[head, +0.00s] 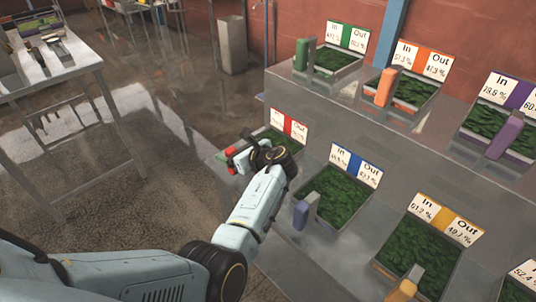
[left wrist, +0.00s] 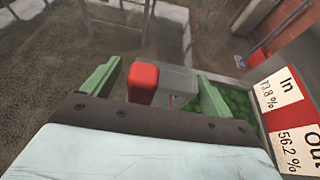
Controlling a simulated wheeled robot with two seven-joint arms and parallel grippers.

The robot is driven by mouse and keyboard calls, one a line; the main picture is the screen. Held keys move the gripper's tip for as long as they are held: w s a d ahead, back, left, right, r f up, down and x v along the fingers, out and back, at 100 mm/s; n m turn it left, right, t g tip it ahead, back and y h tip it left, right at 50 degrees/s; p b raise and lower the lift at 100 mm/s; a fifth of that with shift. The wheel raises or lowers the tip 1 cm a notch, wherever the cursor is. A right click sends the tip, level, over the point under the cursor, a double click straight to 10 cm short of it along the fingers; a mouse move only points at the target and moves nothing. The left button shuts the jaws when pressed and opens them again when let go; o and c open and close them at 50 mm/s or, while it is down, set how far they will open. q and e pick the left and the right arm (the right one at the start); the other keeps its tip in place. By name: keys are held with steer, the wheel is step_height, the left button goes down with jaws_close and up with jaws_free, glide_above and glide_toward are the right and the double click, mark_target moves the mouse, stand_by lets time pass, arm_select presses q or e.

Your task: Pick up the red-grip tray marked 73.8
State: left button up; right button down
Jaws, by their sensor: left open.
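The red-grip tray stands at the far left end of the lower shelf, holding green leafy matter, with its red-striped sign (head: 289,128) behind it. In the left wrist view the sign (left wrist: 283,105) reads In 73.8 % and Out 56.2 %. The tray's red grip (head: 231,153) shows just past my left gripper (head: 240,157), which hides part of the tray. In the left wrist view the red grip (left wrist: 143,82) and a grey block lie between the two green fingers of my open left gripper (left wrist: 158,78), nearer the left finger. I cannot tell whether either finger touches. My right gripper is out of view.
Blue-grip (head: 300,213) and yellow-grip (head: 405,290) trays stand to the right on the lower shelf. Green-grip (head: 302,54), orange-grip (head: 385,87) and purple-grip (head: 505,138) trays stand on the upper shelf. A metal table (head: 50,75) is at the left, with open floor between.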

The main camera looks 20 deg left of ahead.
arm_select(q)
steer(key=shift+c, duration=0.4)
steer(key=c, duration=1.4)
steer(key=shift+r, duration=0.1)
